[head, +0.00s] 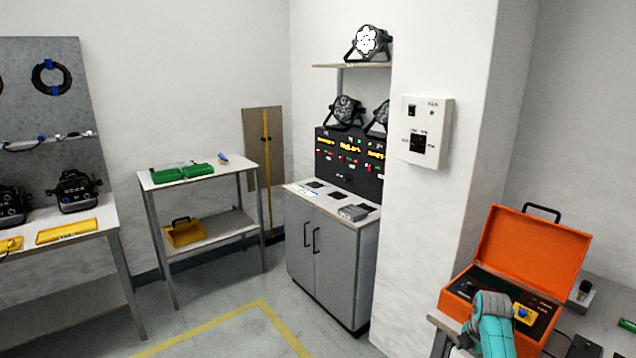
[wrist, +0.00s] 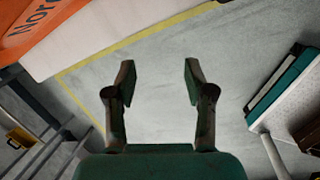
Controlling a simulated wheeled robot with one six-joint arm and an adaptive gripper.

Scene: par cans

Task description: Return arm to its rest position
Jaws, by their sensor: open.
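My gripper (wrist: 158,80) shows in the wrist view with its two fingers wide apart. Nothing is between them; grey floor (wrist: 155,120) lies beyond. In the head view my teal arm is at the lower right, in front of the open orange case (head: 532,250). I cannot make out the gripper's fingers there.
The orange case stands on a table at the right. A grey cabinet (head: 330,260) with a lit panel (head: 349,163) is in the middle. A shelf table (head: 200,178) holds green boxes. The floor between is clear, with yellow tape (head: 262,305).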

